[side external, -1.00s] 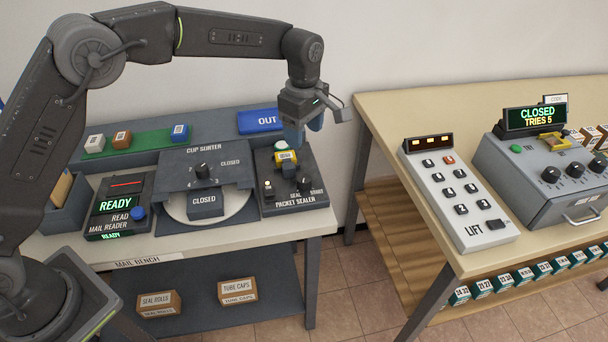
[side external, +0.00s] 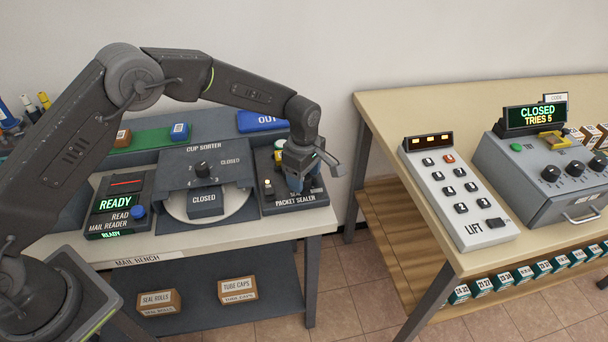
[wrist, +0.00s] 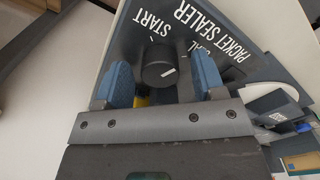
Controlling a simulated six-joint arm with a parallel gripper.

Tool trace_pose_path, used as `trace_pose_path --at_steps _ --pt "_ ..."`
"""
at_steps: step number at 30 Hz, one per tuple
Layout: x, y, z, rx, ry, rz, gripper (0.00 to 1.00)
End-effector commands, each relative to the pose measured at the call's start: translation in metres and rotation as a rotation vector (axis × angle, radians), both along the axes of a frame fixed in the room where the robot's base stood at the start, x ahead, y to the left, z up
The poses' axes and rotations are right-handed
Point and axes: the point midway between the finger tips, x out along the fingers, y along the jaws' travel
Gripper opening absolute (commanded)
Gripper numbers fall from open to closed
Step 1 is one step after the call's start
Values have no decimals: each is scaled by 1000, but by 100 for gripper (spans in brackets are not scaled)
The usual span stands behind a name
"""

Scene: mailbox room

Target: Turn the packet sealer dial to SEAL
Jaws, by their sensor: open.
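The packet sealer (side external: 316,201) is a dark box at the right end of the mail bench; its printed name also shows in the wrist view. Its dial (wrist: 160,68) is a round black knob with a white pointer mark, between the words START and SEAL in the wrist view. The SEAL label is partly covered by a finger. My gripper (side external: 301,184) is over the sealer in the side view and hides the dial there. In the wrist view my gripper (wrist: 168,75) is open, with one blue fingertip on each side of the dial. I cannot tell whether the fingers touch it.
Left of the sealer is the cup sorter (side external: 205,185) with its own knob and a CLOSED flap. The mail reader (side external: 122,205) reads READY. A blue OUT tray (side external: 262,121) is behind. The lift panel (side external: 458,193) stands on a separate table to the right, across a gap.

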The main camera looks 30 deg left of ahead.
Motion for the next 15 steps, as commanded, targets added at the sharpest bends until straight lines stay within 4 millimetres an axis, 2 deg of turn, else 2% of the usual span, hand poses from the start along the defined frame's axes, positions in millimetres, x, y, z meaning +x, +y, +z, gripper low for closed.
trace_pose_path --at_steps 8,15 --pt "0 0 -2 0 0 0 63" --pt "0 0 -2 0 0 0 42"
